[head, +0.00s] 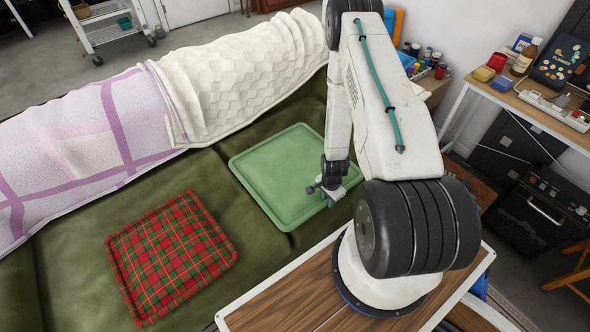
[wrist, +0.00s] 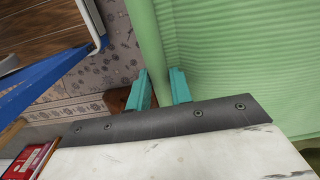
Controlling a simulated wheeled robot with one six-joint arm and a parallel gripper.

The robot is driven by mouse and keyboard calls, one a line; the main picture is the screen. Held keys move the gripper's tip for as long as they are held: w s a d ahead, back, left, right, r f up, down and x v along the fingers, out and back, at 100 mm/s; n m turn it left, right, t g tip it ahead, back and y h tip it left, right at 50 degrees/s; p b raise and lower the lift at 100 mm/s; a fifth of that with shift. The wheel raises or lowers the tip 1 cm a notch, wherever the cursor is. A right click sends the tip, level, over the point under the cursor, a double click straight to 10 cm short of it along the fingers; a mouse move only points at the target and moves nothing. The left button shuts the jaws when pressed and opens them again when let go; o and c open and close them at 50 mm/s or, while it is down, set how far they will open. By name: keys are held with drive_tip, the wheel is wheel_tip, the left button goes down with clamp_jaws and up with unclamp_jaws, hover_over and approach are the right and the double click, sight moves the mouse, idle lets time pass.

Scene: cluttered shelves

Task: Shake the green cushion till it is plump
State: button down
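The green cushion (head: 275,170) is square with a piped rim and lies on the olive couch, its right side partly behind my arm. In the wrist view its ribbed green face (wrist: 235,60) fills the upper right. My gripper (head: 330,196) is at the cushion's right edge in the head view. In the wrist view, the teal fingers of my gripper (wrist: 160,88) stand on either side of the cushion's edge strip, which fills the gap between them. They look shut on that edge. The cushion looks flat on the seat, with no clear lift.
A red and green plaid cushion (head: 171,256) lies to the left on the couch (head: 70,270). A rolled white quilt (head: 245,75) and a lilac blanket (head: 80,150) lie along the back. A cluttered desk (head: 520,90) stands at right.

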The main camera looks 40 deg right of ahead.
drive_tip(key=shift+r, duration=3.55)
wheel_tip(320, 180, up, 7)
wheel_tip(320, 180, up, 7)
wheel_tip(320, 180, up, 7)
idle(1.0)
idle(0.5)
